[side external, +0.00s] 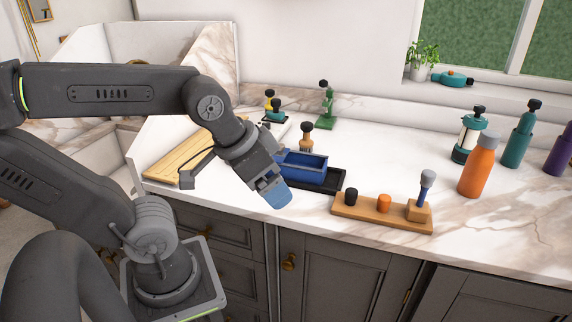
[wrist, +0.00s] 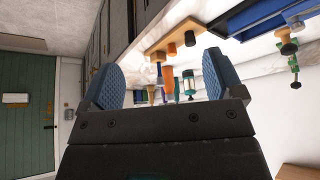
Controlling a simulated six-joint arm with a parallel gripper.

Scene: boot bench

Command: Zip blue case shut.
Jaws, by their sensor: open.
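The blue case (side external: 304,170) is an open-topped box on a black tray (side external: 328,186) near the counter's front edge. My gripper (side external: 274,192) is open and empty, with blue pads, just in front and to the left of the case in the side view. In the wrist view my gripper (wrist: 160,88) shows its two pads wide apart with nothing between them. Part of the blue case (wrist: 245,20) shows at the top right there, outside the pads. I cannot make out a zip or its pull; my gripper hides the case's left end in the side view.
A wooden board (side external: 370,213) with black and orange knobs and a blue-handled tool lies right of the tray. An orange bottle (side external: 478,166), a lantern (side external: 468,140) and a teal bottle (side external: 519,138) stand further right. A wooden slatted board (side external: 180,160) lies left.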

